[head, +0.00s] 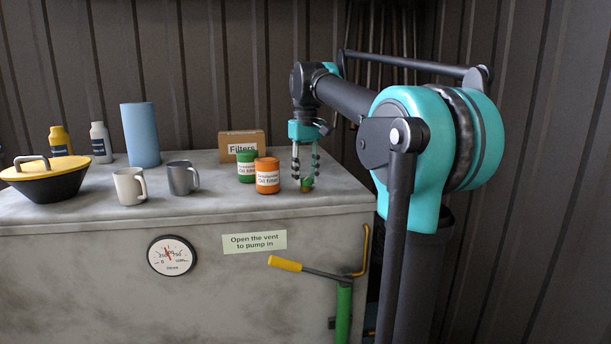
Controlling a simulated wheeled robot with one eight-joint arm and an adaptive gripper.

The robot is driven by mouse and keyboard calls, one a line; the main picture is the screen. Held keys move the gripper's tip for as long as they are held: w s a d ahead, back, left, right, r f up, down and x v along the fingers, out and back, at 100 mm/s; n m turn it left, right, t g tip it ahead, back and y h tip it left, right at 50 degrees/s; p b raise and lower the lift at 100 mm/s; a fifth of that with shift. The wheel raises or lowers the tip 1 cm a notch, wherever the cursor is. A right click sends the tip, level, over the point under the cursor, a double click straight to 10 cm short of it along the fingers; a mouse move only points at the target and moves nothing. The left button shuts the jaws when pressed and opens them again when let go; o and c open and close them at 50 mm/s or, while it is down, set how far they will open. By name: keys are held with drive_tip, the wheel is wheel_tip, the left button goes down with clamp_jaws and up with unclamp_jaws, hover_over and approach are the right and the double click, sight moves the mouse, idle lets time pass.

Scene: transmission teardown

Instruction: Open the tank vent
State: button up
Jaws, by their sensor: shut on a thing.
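The tank (120,270) is a large pale grey, stained box with a flat top. A small green and brown piece, which looks like the vent (307,185), stands on the tank top near its right end. My gripper (306,176) points straight down over it, with its dark beaded fingers closed around its upper part. The fingers partly hide it, and I cannot tell whether it is turned or lifted. A label (254,242) on the tank front reads "Open the vent to pump in".
Orange (267,176) and green (246,166) oil filter cans stand just left of my gripper, before a Filters box (243,144). Mugs (182,178), a blue cylinder (140,135), bottles (101,143) and a yellow-lidded bowl (43,178) stand farther left. A gauge (172,256) and a green pump (344,312) are in front.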

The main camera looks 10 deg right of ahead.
sight(306, 179)
drive_tip(key=n, duration=0.5)
idle(0.6)
drive_tip(key=o, duration=1.2)
drive_tip(key=shift+c, duration=0.2)
wheel_tip(306, 179, up, 12)
drive_tip(key=shift+s, duration=0.1)
